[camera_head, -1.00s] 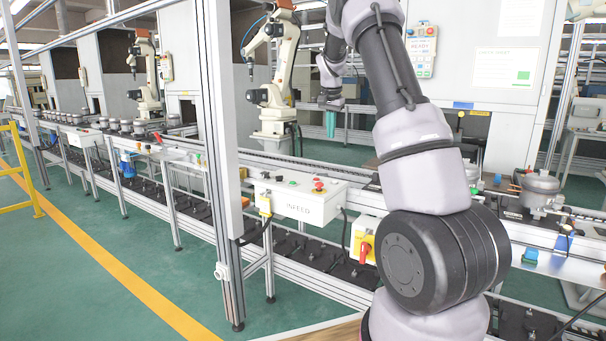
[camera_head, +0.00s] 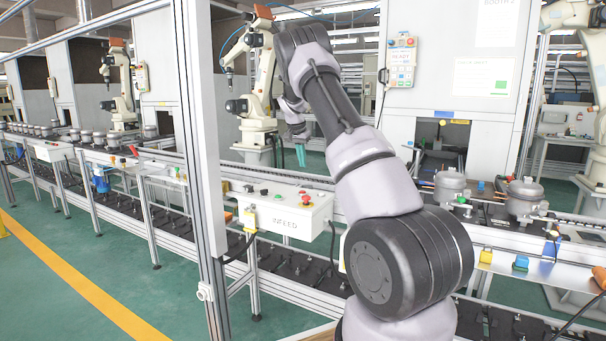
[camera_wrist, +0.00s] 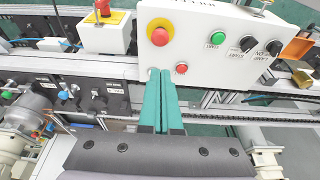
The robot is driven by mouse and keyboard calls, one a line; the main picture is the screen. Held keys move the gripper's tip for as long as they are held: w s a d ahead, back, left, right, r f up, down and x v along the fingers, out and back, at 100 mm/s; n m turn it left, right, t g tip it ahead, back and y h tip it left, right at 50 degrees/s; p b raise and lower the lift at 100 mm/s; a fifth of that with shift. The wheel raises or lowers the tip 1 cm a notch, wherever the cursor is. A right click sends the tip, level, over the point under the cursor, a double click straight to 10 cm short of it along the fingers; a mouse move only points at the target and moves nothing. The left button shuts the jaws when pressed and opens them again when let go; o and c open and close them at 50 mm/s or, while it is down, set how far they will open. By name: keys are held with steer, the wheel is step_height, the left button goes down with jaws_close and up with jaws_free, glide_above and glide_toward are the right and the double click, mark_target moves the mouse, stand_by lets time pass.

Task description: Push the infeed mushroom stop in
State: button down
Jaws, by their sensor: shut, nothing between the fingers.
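The infeed mushroom stop is a red domed button (camera_wrist: 160,36) on a yellow collar, on the white INFEED box. In the head view it is the red button (camera_head: 306,198) on the top of the INFEED box (camera_head: 270,211), near its right end. My gripper (camera_head: 301,160) has teal fingers, pointing down above and behind the box in that view. In the wrist view the gripper (camera_wrist: 161,72) is shut and empty, with its fingertips just below the mushroom stop in the picture. I see no contact with the stop, and the depth gap is hard to judge.
The box also carries a green button (camera_wrist: 217,38), a small red button (camera_wrist: 181,68) and black knobs (camera_wrist: 249,43). A yellow-and-red switch (camera_wrist: 103,10) stands beside it. The conveyor rail (camera_head: 180,160) runs behind. An aluminium post (camera_head: 205,150) stands left of the arm.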

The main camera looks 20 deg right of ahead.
glide_toward(305, 196)
steer(key=f, duration=0.1)
steer(key=w+d+f, duration=0.1)
steer(key=f, duration=0.1)
steer(key=d+f, duration=0.1)
steer(key=f, duration=0.1)
steer(key=shift+w+d, duration=0.2)
steer(key=shift+w, duration=0.15)
steer(key=shift+f, duration=0.7)
